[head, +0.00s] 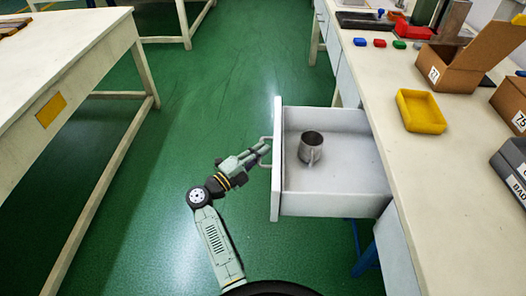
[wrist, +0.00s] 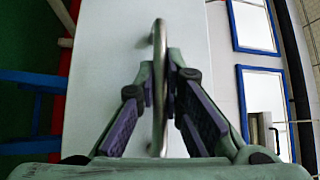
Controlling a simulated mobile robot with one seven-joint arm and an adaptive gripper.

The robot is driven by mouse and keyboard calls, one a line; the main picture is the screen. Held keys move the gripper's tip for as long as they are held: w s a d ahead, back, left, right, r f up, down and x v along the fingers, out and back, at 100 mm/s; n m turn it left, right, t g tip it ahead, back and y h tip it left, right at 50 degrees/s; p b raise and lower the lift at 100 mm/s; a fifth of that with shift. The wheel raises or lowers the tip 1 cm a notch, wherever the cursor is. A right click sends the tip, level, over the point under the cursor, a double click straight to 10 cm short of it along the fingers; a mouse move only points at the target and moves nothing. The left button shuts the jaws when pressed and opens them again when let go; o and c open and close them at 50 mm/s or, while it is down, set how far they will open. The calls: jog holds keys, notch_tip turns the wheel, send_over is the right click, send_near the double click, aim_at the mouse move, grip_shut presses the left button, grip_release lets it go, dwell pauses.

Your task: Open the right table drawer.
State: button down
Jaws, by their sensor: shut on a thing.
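The table drawer (head: 335,205) on the right is pulled out from under the right-hand table, with its inside showing. A grey metal mug (head: 311,148) stands in the drawer. The drawer's handle (head: 265,150) is on its front panel, facing left. My gripper (head: 264,150) is at the handle and shut on it. In the wrist view the handle (wrist: 159,60) runs between the two fingers (wrist: 160,90), with the pale drawer front (wrist: 110,60) behind.
The right table (head: 445,180) holds a yellow tray (head: 420,111), cardboard boxes (head: 452,68), grey bins (head: 512,165) and small coloured blocks (head: 380,43). Another table (head: 60,60) stands at the left. The green floor (head: 200,110) between them is clear.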

jog(key=c, duration=1.7)
grip_release()
jog(key=v, duration=1.2)
